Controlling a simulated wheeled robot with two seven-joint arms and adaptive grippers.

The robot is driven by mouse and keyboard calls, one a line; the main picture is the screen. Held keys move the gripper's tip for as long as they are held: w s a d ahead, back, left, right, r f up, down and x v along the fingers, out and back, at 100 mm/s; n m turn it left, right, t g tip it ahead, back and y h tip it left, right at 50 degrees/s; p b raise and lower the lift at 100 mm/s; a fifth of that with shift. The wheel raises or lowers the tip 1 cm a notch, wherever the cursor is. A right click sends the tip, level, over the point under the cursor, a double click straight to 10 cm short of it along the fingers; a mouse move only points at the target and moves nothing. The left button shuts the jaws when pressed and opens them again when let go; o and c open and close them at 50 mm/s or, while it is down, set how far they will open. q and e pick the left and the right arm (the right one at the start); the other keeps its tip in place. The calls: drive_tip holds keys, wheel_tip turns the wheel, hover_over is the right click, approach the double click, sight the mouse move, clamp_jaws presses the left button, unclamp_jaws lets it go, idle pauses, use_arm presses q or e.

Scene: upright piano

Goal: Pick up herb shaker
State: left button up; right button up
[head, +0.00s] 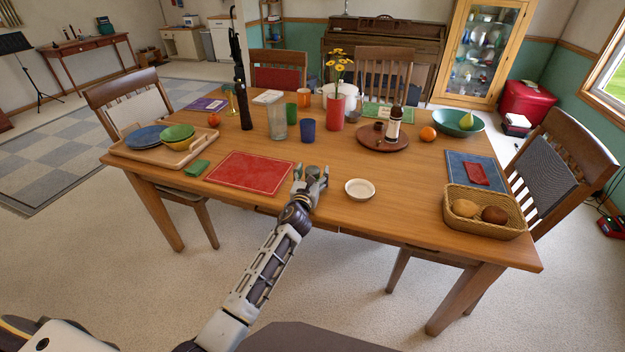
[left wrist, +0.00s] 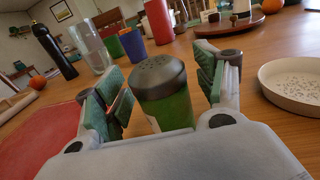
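The herb shaker (left wrist: 163,95), a green jar with a dark perforated cap, stands upright on the table between the fingers of my left gripper (left wrist: 165,95). The finger with green pads on the left is very close to it; a narrow gap shows on the right, so the fingers look open around it. My palm hides the jar's lower part. In the head view my left gripper (head: 311,174) is at the table's front edge, between the red placemat and the white dish, and the shaker is mostly hidden there. My right gripper is not in view.
A shallow white dish (head: 360,189) sits close on the right and a red placemat (head: 252,171) on the left. Behind stand a blue cup (head: 308,131), a clear glass (head: 277,124) and a red vase (head: 336,113). A wicker basket (head: 485,228) stands front right.

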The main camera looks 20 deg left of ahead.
use_arm(q)
drive_tip(key=c, duration=1.1)
drive_tip(key=shift+r, duration=0.15)
